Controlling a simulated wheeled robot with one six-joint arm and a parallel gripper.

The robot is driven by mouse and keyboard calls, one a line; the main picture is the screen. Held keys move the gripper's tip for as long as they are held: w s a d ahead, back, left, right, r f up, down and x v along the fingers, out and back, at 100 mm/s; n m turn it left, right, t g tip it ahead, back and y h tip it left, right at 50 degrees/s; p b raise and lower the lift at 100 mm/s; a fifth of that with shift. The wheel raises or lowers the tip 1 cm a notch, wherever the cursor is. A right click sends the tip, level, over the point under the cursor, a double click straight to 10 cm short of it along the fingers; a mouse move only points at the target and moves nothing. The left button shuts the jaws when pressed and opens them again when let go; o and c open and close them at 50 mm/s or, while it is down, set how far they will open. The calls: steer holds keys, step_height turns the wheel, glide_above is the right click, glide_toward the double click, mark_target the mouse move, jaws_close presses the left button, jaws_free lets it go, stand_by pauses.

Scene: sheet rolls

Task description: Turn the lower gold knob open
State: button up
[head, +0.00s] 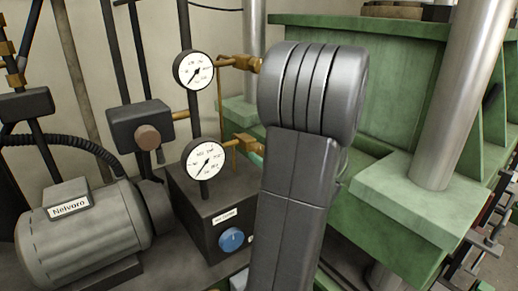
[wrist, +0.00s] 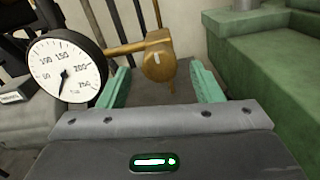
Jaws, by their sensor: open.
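The lower gold knob (head: 243,143) sits on a short pipe beside the lower gauge (head: 205,160) in the head view, partly hidden by my arm. In the wrist view a gold knob (wrist: 159,62) with a round end faces me, apparently the same one. My gripper (wrist: 163,82) is open, with one teal finger to each side of the knob. I see a gap on both sides; whether the knob lies at fingertip depth is unclear. In the head view only a bit of a teal finger shows by the lower knob. The upper gold knob (head: 243,63) is above it.
The upper gauge (head: 194,70) hangs on a dark post. A dark box with a blue dial (head: 231,240) stands below. A grey motor (head: 82,232) is at left. A green press frame (head: 405,210) with a steel column (head: 461,100) fills the right.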

mark_target(260, 152)
steer(key=shift+p+x, duration=0.3)
steer(key=shift+x, duration=1.6)
steer(key=c, duration=1)
